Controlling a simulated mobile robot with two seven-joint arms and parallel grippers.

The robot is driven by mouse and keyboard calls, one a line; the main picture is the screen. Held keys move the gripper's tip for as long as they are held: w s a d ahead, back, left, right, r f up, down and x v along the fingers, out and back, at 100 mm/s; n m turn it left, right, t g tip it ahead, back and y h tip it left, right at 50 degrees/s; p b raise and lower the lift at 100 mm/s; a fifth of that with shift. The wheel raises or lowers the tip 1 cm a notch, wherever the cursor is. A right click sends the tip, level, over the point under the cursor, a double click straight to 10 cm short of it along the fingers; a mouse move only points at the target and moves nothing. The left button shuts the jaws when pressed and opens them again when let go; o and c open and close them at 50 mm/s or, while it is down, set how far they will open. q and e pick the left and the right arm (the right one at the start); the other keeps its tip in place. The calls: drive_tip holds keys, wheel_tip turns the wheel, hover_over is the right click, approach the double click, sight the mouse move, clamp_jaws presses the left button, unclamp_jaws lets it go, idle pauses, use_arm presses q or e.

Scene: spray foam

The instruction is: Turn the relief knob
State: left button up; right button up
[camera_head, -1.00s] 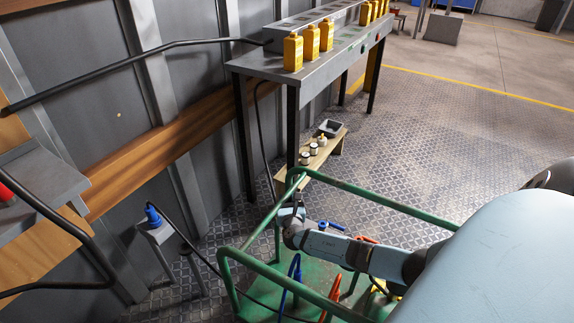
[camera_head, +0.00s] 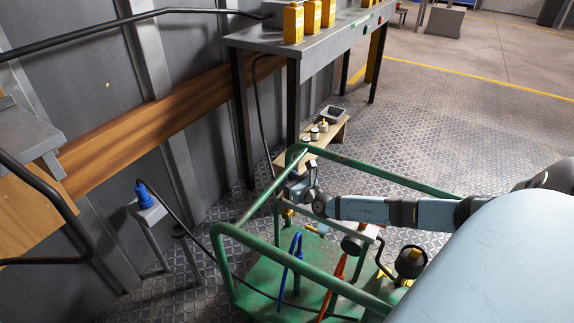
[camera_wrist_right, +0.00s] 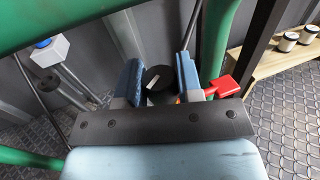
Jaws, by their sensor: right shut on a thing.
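My right gripper (camera_wrist_right: 158,84) appears in the right wrist view with its two blue fingers on either side of a round black knob (camera_wrist_right: 157,74) with a white mark. It is shut on this knob, which I take for the relief knob. The palm bar hides the knob's lower part. A red handle (camera_wrist_right: 222,86) is just right of the right finger. In the head view my right gripper (camera_head: 302,194) is at the far left corner of the green cart frame (camera_head: 375,176); the knob cannot be made out there. My left gripper is not in view.
Green rails surround my right gripper closely. Blue (camera_head: 291,262) and red (camera_head: 333,283) hose parts stand inside the cart. A workbench with yellow bottles (camera_head: 293,24) and a low wooden shelf with small jars (camera_head: 315,134) are behind. A blue-topped stand (camera_head: 148,205) is left.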

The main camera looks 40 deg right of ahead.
idle(0.3)
drive_tip(key=o, duration=0.9)
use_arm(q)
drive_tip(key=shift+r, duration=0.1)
use_arm(e)
drive_tip(key=shift+s, duration=0.1)
drive_tip(key=shift+s, duration=0.35)
use_arm(q)
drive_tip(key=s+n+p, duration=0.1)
drive_tip(key=p, duration=0.1)
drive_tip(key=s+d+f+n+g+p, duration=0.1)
drive_tip(key=p, duration=0.1)
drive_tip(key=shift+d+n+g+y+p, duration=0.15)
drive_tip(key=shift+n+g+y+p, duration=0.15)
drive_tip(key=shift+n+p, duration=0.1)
use_arm(e)
drive_tip(key=s, duration=1.3)
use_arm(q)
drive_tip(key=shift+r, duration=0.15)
